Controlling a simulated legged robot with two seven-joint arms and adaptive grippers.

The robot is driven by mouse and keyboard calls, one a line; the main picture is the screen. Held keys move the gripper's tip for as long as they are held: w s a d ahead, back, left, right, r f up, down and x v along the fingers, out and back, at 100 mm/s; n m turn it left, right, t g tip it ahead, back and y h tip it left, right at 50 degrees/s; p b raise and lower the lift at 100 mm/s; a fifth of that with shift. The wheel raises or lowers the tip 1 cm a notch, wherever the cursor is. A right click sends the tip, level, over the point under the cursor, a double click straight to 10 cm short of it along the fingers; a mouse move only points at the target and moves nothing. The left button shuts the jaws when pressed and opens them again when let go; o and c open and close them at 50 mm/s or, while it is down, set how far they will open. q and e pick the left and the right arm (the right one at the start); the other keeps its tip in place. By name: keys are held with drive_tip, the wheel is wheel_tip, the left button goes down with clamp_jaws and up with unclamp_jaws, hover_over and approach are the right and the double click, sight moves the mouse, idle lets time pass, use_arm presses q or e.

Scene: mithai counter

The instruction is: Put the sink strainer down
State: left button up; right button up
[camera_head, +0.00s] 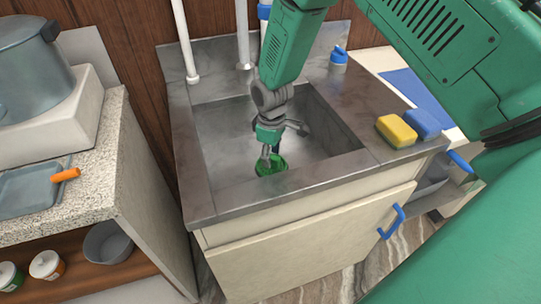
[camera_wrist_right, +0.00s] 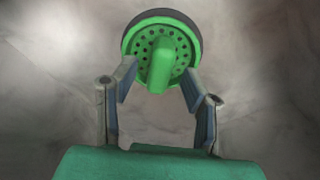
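The sink strainer (camera_head: 271,167) is a round green piece low in the sink basin (camera_head: 218,135). In the right wrist view the strainer (camera_wrist_right: 139,41) shows as a perforated green disc with a dark rim and a raised grip (camera_wrist_right: 160,62). My right gripper (camera_head: 277,150) reaches down into the basin just above the strainer. In the wrist view the right gripper's fingers (camera_wrist_right: 158,88) are spread, one on each side of the grip, with gaps to it. Whether the strainer's underside rests fully on the basin floor is hidden. My left gripper is not in view.
The metal sink top has a yellow sponge (camera_head: 396,131) and a blue sponge (camera_head: 422,124) at right, and a blue-and-white item (camera_head: 339,56) behind. Basin walls surround my right gripper. A left counter holds a large pot (camera_head: 35,75) and a grey tray (camera_head: 30,190).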

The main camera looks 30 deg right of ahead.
wheel_tip(320, 180, up, 7)
drive_tip(key=shift+s+f+p, duration=0.1)
drive_tip(key=shift+p, duration=0.2)
idle(0.4)
